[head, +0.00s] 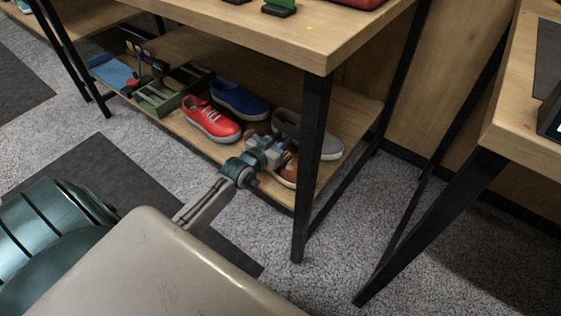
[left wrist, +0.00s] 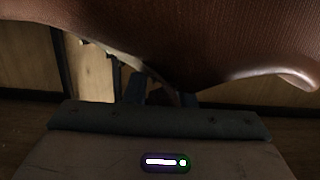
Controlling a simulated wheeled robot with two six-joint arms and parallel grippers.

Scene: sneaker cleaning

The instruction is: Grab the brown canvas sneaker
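The brown canvas sneaker (head: 288,173) is on the lower wooden shelf, near the table's front leg, and my left gripper partly covers it in the head view. In the left wrist view the sneaker (left wrist: 200,45) fills the upper part, very close, with its pale edge dipping toward the fingers. My left gripper (head: 279,148) reaches in over the shelf at the sneaker. In the left wrist view its two dark fingers (left wrist: 162,94) stand apart, and whether they touch the sneaker is too dark to tell. My right gripper is not in view.
A red sneaker (head: 211,120), a blue sneaker (head: 239,100) and a grey sneaker (head: 307,133) are close by on the shelf (head: 190,43). A green divided tray (head: 168,92) is to the left. The tabletop (head: 300,45) overhangs, and a black leg (head: 311,165) stands right beside my gripper.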

